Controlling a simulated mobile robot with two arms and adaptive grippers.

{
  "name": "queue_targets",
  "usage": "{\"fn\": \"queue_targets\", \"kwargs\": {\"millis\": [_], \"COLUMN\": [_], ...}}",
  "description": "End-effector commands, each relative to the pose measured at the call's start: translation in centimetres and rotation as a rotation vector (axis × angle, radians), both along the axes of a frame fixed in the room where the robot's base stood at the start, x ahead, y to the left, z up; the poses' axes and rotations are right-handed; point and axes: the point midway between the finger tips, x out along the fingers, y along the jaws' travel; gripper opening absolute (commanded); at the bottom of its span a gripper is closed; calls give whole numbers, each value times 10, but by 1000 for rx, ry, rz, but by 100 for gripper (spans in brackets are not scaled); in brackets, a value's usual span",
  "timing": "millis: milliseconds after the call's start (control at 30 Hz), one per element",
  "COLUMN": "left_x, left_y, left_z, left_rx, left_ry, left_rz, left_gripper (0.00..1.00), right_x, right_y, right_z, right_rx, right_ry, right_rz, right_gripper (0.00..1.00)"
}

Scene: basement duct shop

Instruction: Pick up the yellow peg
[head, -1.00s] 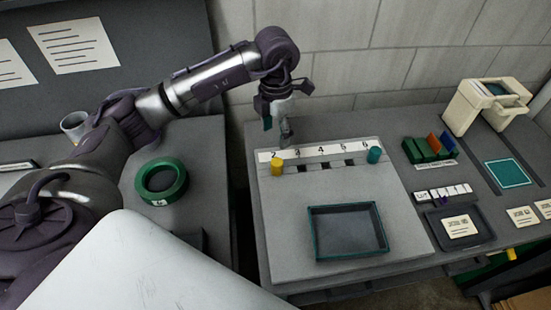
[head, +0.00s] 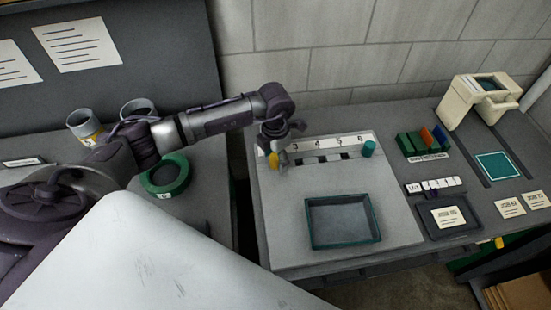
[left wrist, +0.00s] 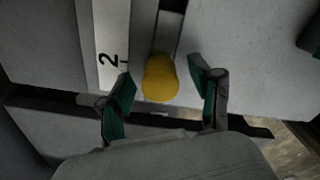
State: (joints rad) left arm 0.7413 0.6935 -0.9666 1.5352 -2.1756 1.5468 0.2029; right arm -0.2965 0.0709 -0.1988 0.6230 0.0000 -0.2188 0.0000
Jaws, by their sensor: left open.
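The yellow peg (left wrist: 160,79) stands between the two spread fingers of my left gripper (left wrist: 162,92) in the left wrist view, beside the number 2 on the white strip. No contact between fingers and peg shows there. In the head view the peg (head: 273,160) is partly hidden behind the left gripper (head: 279,158), which is over the left end of the numbered strip (head: 325,143). The left gripper is open. My right gripper is not in view.
A teal peg (head: 369,148) stands at the strip's right end. An empty teal-rimmed tray (head: 315,241) lies in front on the grey board (head: 283,225). A green ring (head: 165,176) lies on the left bench. Colored blocks (head: 415,143) stand to the right.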

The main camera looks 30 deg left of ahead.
Motion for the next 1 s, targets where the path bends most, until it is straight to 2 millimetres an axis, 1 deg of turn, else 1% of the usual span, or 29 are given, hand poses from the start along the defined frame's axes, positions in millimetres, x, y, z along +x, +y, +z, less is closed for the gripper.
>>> {"fn": "queue_targets", "kwargs": {"millis": [100, 133, 500, 833, 1000], "left_x": [0, 0, 0, 1, 1], "left_y": [0, 0, 0, 0, 0], "left_z": [0, 0, 0, 4, 20], "left_rx": [0, 0, 0, 0, 0], "left_ry": [0, 0, 0, -2, -5], "left_rz": [0, 0, 0, 0, -1], "left_gripper": [64, 61, 0, 0, 0], "right_x": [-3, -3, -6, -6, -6], "right_y": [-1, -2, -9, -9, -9], "right_z": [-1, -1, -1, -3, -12], "right_rx": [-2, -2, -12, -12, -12], "right_ry": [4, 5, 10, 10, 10], "right_rz": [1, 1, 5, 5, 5], "right_gripper": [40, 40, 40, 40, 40]}}
